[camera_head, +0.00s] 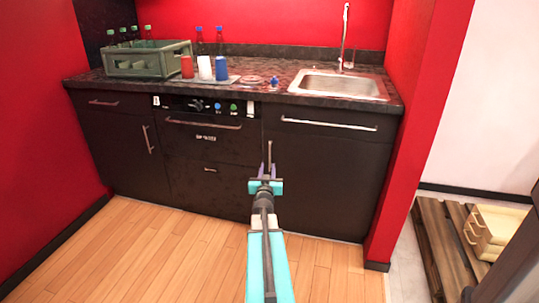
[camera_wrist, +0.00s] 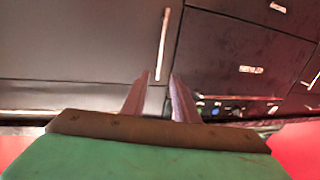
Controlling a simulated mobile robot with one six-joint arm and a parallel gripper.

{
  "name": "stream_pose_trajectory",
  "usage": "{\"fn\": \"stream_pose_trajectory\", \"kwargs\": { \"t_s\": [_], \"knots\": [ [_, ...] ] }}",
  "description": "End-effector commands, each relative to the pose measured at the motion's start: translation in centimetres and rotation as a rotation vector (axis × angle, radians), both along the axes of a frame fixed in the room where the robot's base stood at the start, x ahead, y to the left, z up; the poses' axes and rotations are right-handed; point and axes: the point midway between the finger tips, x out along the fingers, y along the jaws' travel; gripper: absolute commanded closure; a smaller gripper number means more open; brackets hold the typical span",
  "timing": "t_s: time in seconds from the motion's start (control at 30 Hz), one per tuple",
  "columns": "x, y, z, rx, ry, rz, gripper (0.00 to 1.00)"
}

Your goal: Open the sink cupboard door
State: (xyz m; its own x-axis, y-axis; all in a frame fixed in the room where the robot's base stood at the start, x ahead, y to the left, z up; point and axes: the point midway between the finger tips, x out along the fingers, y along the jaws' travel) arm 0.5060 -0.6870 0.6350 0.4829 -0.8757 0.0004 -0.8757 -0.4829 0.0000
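The sink cupboard door (camera_head: 328,180) is a dark panel below the sink, closed. Its slim vertical metal handle (camera_head: 270,152) is near the door's left edge, partly hidden by my gripper. My gripper (camera_head: 267,168) is in front of that handle with its fingers pointing at the cupboard front. In the wrist view, which is upside down, the door (camera_wrist: 80,40) fills the left side. The handle (camera_wrist: 164,40) stands out from it, and one end of it shows between my two fingertips (camera_wrist: 161,75). The fingers are apart; I cannot tell whether they touch the handle.
A drawer front with a horizontal handle (camera_head: 328,124) is directly above the door. The dishwasher (camera_head: 210,140) is to its left, and a red wall (camera_head: 405,150) stands to its right. The wooden floor (camera_head: 180,250) before the cupboards is clear.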

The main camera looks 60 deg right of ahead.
Motion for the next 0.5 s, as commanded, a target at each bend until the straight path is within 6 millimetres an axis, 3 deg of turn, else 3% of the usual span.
{"fn": "stream_pose_trajectory", "kwargs": {
  "t_s": [0.5],
  "knots": [
    [2.1,-3.8,-0.1,0.0,0.0,0.0,0.73]
  ]
}}
